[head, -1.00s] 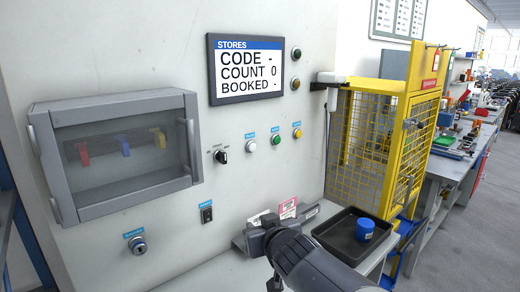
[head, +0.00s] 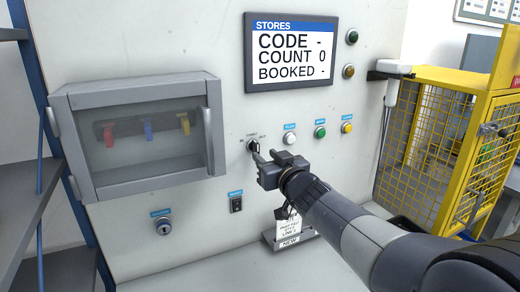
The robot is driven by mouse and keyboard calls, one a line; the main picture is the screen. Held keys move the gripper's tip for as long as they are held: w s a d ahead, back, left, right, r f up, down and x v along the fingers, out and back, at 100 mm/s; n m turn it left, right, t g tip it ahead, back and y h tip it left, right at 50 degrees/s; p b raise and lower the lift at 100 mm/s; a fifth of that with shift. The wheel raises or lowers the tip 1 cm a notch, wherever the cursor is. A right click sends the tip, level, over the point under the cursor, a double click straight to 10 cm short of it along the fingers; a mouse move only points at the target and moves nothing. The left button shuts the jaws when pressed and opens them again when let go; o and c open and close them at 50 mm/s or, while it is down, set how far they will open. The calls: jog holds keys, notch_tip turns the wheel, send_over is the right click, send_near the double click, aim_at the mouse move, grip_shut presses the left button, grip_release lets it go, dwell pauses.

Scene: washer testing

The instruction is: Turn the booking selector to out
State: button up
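The booking selector (head: 252,145) is a small dark rotary knob on the pale panel, with tiny position labels around it. It sits right of the glazed cabinet and below the stores screen. My gripper (head: 262,157) is just in front of it, its fingertips close below and right of the knob. The fingers partly cover the knob's lower side. I cannot tell whether they touch it, how far apart they are, or exactly where the knob points. The screen (head: 291,52) reads CODE -, COUNT 0, BOOKED -.
White (head: 289,138), green (head: 320,132) and yellow (head: 347,128) buttons are right of the selector. A grey glazed cabinet (head: 140,185) protrudes at left. A key switch (head: 163,227) and a rocker switch (head: 236,203) are below. A yellow mesh cage (head: 440,140) stands at right.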

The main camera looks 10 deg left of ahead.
aim_at(258, 149)
jog(key=shift+p+x, duration=0.3)
jog(key=shift+x, duration=2.4)
grip_shut()
